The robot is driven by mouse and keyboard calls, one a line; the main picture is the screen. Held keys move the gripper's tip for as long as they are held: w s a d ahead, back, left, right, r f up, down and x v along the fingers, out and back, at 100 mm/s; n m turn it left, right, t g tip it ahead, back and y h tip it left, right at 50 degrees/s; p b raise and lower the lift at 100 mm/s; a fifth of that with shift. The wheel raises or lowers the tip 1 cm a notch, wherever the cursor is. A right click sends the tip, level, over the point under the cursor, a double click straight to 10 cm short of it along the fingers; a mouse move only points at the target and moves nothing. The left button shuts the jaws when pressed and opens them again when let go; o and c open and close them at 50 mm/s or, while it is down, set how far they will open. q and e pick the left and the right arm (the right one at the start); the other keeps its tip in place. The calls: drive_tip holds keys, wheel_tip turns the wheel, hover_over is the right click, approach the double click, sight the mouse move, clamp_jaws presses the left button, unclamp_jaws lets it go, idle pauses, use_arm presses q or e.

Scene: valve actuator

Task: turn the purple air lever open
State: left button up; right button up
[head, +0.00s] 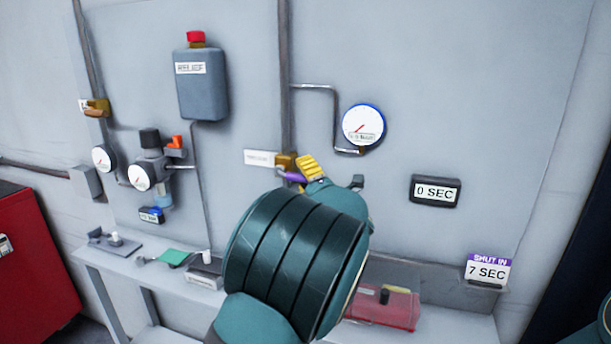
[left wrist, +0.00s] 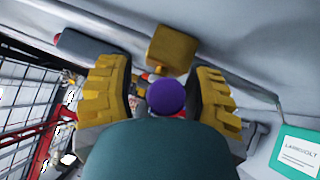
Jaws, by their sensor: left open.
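The purple air lever (head: 292,177) sticks out from a brass valve body (head: 286,161) on the grey wall panel, beside a white label. My left gripper (head: 312,168) is right at the lever, and my teal wrist covers much of the area below it. In the left wrist view the lever's round purple end (left wrist: 166,96) sits between the two yellow finger pads of my open left gripper (left wrist: 163,76). Gaps show on both sides of the lever. The brass block (left wrist: 170,48) is just beyond the fingertips. My right gripper is not in view.
A dial gauge (head: 362,125) and a "0 SEC" display (head: 435,191) are right of the valve. A grey box with a red top (head: 202,85) hangs left. Below, a shelf (head: 110,262) carries small items and a red tray (head: 385,308). The upper right panel is bare.

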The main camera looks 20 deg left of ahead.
use_arm(q)
clamp_jaws()
